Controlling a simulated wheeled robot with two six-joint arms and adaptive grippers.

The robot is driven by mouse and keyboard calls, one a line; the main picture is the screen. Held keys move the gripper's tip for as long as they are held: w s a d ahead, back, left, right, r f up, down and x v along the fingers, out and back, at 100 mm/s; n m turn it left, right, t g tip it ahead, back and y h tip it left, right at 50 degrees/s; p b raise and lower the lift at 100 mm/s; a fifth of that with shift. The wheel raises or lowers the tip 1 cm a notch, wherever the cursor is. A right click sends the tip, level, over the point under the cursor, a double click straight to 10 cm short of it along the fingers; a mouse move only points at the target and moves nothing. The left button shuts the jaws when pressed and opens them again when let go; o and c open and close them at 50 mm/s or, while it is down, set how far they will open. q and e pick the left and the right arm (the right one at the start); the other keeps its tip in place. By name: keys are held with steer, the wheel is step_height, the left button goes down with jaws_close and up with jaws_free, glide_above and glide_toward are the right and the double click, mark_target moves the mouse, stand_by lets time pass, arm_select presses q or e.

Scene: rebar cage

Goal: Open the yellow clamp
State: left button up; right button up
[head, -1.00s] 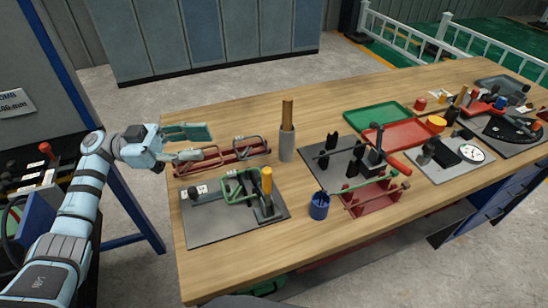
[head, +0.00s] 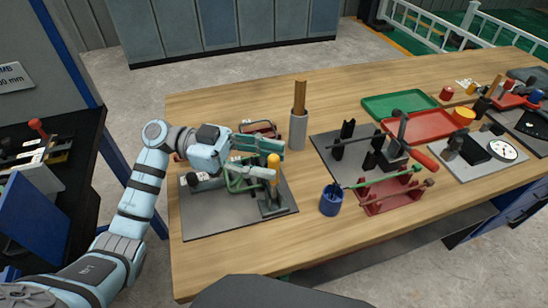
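The clamp has an upright yellow handle (head: 273,161) on green linkage (head: 240,178) and stands on a grey plate (head: 215,218) at the near left of the bench. My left gripper (head: 277,160) comes in from the left with its two fingers apart. In the picture the yellow handle shows between the fingertips, one finger above and one lower. I cannot tell whether either finger touches it. The gripper and wrist hide part of the linkage and the plate's back left. My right gripper is not in view.
A grey cylinder with a wooden rod (head: 298,130) stands close behind the clamp. A blue cup (head: 331,200) and a red rack (head: 392,198) with bars lie to the right. A red rack (head: 258,130) sits partly hidden behind my gripper. The bench front is clear.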

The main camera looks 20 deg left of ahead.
arm_select(q)
steer(key=shift+d, duration=0.8)
steer(key=shift+c, duration=0.3)
jaws_close()
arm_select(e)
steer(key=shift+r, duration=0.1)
